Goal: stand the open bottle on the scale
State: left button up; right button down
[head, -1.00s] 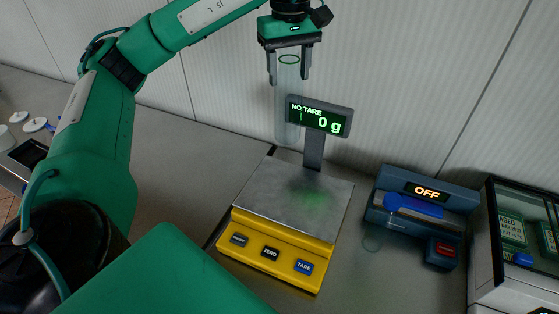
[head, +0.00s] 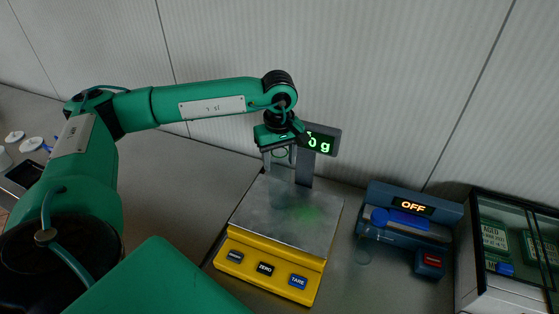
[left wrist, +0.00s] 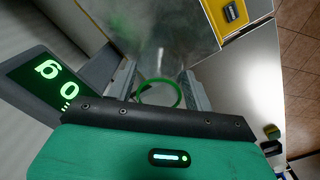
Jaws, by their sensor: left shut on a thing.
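My left gripper (head: 279,162) is shut on a clear open bottle (head: 278,190), whose green-ringed mouth sits between the fingers. The bottle hangs upright below the gripper, over the back left part of the scale's metal plate (head: 311,225). I cannot tell whether its base touches the plate. The left wrist view looks down on the green mouth ring (left wrist: 160,105) between the two fingers. The scale's yellow front (head: 264,268) has several buttons. Its display (head: 320,142) is partly covered by the gripper, but a 0 g reading shows. My right gripper is not in view.
A blue device (head: 416,220) with an OFF display stands right of the scale, a faint clear round thing (head: 363,254) in front of it. A glass-fronted case (head: 480,285) is at far right. White-lidded items (head: 30,145) stand far left. The counter (head: 165,200) left of the scale is clear.

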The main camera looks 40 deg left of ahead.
pick_arm(q)
notch_tip(320, 180, down, 2)
jog(key=shift+f, duration=0.25)
jog(key=o, duration=1.2)
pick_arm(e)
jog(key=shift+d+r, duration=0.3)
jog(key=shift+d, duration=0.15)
pick_arm(q)
jog(key=shift+r, duration=0.1)
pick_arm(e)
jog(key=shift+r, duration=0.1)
